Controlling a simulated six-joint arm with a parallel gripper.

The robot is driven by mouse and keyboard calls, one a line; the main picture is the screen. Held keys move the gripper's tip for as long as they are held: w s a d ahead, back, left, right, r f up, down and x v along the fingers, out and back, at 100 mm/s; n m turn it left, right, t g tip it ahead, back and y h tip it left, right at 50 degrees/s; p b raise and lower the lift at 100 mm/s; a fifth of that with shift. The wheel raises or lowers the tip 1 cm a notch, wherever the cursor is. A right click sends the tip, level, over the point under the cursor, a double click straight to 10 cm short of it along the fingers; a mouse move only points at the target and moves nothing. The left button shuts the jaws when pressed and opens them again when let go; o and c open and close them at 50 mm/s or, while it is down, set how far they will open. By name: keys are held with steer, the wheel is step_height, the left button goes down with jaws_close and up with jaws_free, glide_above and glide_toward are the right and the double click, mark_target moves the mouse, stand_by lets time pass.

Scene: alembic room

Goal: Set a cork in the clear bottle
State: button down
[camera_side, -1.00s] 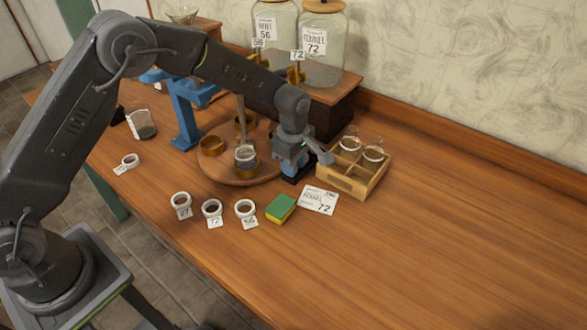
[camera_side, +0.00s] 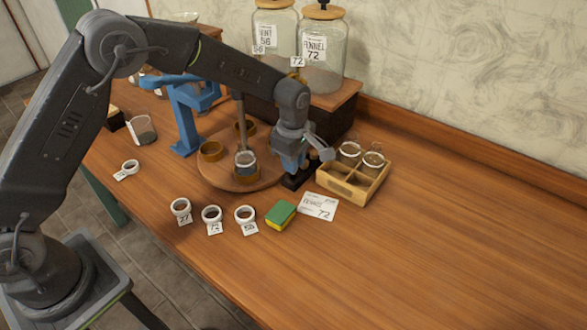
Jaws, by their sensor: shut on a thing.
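My gripper (camera_side: 289,166) is shut and points down, just right of the round wooden turntable, over a dark block (camera_side: 297,182). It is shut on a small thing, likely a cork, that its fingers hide. Brownish cork-like tops (camera_side: 314,157) show on the block behind the gripper. A glass bottle (camera_side: 246,162) with dark contents stands in a brass ring on the turntable (camera_side: 222,180). Two more glass bottles (camera_side: 349,153) (camera_side: 373,161) stand in the back compartments of a wooden crate (camera_side: 360,198). I cannot tell which bottle is the clear one.
White rings with number tags (camera_side: 212,214), a green and yellow sponge (camera_side: 281,213) and a label card (camera_side: 318,206) lie in front. A blue stand (camera_side: 185,110) and large jars (camera_side: 322,60) are behind. The table's right side is free.

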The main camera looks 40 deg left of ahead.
steer(key=r, duration=0.5)
steer(key=a+r, duration=0.1)
steer(key=r, duration=0.1)
steer(key=shift+s+r, duration=0.15)
steer(key=shift+r, duration=0.2)
step_height(320, 180, up, 7)
glide_above(244, 152)
steer(key=shift+w+a+f, duration=0.1)
steer(key=shift+a+f, duration=0.05)
steer(key=shift+f, duration=0.65)
steer(key=shift+w+a+f, duration=0.15)
steer(key=shift+f, duration=0.7)
steer(key=shift+w+a+f, duration=0.1)
steer(key=shift+a+f, duration=0.05)
steer(key=shift+f, duration=0.65)
steer(key=shift+f, duration=1)
steer(key=c, duration=0.6)
jaws_free()
steer(key=shift+r, duration=3.5)
